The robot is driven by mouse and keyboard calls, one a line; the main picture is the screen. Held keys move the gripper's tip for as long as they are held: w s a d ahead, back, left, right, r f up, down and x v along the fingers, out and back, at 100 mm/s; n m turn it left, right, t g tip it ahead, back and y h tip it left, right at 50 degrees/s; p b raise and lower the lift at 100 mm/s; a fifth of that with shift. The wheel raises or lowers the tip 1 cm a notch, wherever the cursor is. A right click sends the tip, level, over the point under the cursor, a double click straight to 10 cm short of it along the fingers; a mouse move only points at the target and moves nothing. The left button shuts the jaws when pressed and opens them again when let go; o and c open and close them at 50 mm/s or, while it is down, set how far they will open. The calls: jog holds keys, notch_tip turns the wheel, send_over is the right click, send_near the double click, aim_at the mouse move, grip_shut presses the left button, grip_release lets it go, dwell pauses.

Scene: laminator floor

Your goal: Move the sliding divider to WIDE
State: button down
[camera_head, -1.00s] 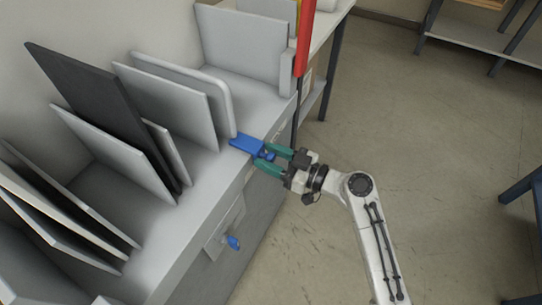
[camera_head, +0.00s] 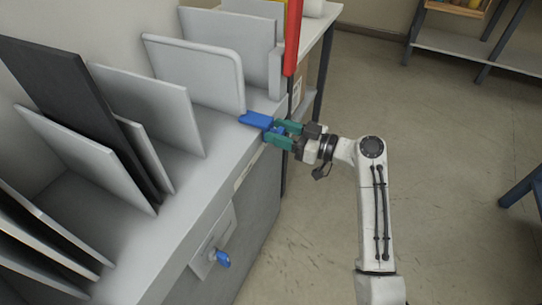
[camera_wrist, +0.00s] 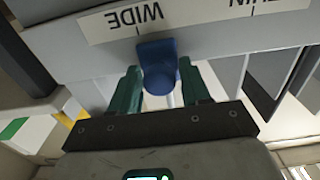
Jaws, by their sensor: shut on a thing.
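The sliding divider (camera_head: 200,72) is a pale upright panel with rounded corners on the counter top. Its blue handle (camera_head: 256,120) sticks out over the front edge. My gripper (camera_head: 282,132) has green fingers and is shut on this handle. In the wrist view the handle (camera_wrist: 158,65) sits between the two fingers (camera_wrist: 160,88). The label strip (camera_wrist: 195,20) there appears upside down, with WIDE at left and another word, partly cut off, at right. The handle lies at the WIDE end, the tick mark near its left edge.
Fixed pale panels stand on both sides of the divider, and a dark board (camera_head: 70,95) leans at left. A red post (camera_head: 292,38) rises close behind my gripper. A blue knob (camera_head: 222,259) sits on the front below.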

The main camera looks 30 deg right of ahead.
jog(key=shift+w+d+b, duration=0.3)
jog(key=shift+w+d, duration=0.3)
jog(key=shift+d, duration=0.2)
jog(key=c, duration=0.8)
grip_release()
jog(key=shift+d, duration=0.15)
jog(key=p+v, duration=0.1)
jog(key=v, duration=0.9)
jog(key=shift+s+d, duration=0.15)
jog(key=shift+s, duration=0.15)
